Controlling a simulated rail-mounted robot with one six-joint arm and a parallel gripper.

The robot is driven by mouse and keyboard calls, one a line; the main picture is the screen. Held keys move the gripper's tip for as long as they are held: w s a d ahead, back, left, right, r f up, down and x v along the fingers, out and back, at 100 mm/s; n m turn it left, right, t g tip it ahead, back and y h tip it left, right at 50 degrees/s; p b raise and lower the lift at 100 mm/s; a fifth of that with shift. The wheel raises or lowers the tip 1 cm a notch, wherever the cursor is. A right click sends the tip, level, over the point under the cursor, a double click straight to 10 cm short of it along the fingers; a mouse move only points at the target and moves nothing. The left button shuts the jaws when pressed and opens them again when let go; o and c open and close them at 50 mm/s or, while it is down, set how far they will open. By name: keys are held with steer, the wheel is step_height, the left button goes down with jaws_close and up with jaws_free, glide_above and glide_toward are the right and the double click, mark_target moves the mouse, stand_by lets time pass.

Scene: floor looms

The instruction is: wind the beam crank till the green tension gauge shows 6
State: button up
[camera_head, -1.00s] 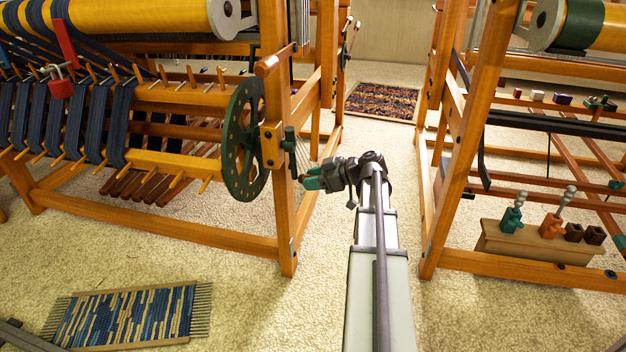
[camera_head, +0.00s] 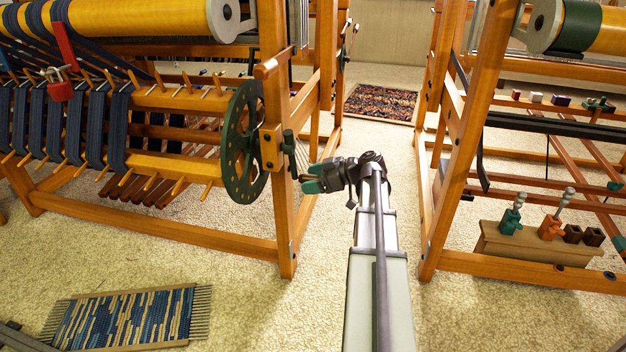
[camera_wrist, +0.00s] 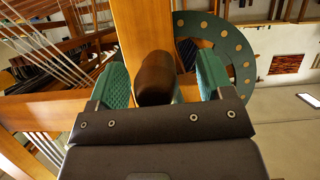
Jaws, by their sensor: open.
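My gripper (camera_head: 309,180) is beside the right post of the left loom, with its teal finger pads spread. In the wrist view, my gripper (camera_wrist: 155,85) has a dark brown rounded handle (camera_wrist: 154,78) between its pads. Gaps show on both sides, so it does not look clamped. The handle appears to be the crank's, but its link to the beam is hidden. The green holed wheel (camera_head: 243,142) sits on the loom beam just left of the post and shows also in the wrist view (camera_wrist: 235,50). I cannot make out a green gauge or its reading.
The loom post (camera_head: 283,200) stands just left of my gripper. Carpeted floor lies open between. A blue rug (camera_head: 125,320) lies front left.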

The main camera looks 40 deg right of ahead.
steer(key=p+v, duration=0.2)
steer(key=v, duration=0.5)
steer(key=shift+p, duration=0.35)
steer(key=p+v, duration=0.4)
steer(key=v, duration=0.6)
steer(key=shift+s+d+r, duration=0.2)
steer(key=shift+s+d, duration=0.05)
steer(key=shift+s, duration=0.05)
